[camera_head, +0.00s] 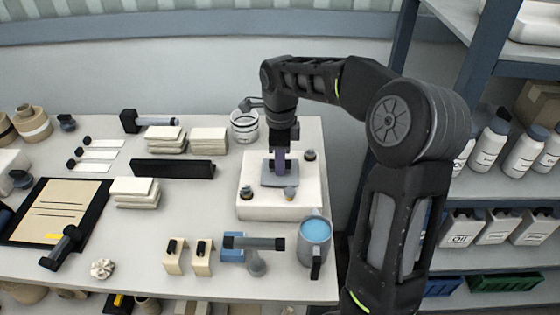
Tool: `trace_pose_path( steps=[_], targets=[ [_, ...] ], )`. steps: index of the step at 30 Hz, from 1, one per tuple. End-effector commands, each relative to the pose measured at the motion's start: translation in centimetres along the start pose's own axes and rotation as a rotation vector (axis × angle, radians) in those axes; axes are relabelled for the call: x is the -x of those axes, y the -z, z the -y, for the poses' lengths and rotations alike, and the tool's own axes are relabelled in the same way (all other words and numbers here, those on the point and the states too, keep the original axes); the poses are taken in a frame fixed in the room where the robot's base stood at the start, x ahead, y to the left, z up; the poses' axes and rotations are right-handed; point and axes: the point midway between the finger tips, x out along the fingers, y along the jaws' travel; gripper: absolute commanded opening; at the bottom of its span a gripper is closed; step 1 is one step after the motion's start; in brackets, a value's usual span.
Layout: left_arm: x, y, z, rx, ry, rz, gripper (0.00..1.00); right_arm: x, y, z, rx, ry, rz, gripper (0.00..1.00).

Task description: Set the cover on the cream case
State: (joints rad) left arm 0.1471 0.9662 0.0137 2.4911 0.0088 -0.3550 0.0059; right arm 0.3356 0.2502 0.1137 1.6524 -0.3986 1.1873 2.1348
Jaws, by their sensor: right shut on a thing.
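The cream case (262,206) is a low, pale box at the right end of the table. Small dark and brass knobs stand on the case's top around the cover. My left gripper is not in view.
A mug with blue contents (315,240) stands in front of the case, beside a dark-handled tool (255,250). A clear jar (243,126) is behind. Stacks of pale pads (135,192) and a black bar (172,169) lie left. Shelves (500,202) stand right.

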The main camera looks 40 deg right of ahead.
Motion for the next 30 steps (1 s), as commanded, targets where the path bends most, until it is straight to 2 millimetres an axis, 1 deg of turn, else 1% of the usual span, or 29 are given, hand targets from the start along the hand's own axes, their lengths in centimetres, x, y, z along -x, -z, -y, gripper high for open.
trace_pose_path(
  steps=[27, 28, 30],
  targets=[
    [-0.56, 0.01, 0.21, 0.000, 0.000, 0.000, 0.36, -0.70, 0.02, 0.02, 0.000, 0.001, 0.000, 0.00],
    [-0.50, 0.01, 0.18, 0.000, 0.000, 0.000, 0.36, -0.63, 0.02, 0.02, 0.000, 0.001, 0.000, 0.20],
    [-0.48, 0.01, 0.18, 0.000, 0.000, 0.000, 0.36, -0.62, 0.03, 0.02, 0.000, 0.000, 0.000, 0.26]
  ],
)
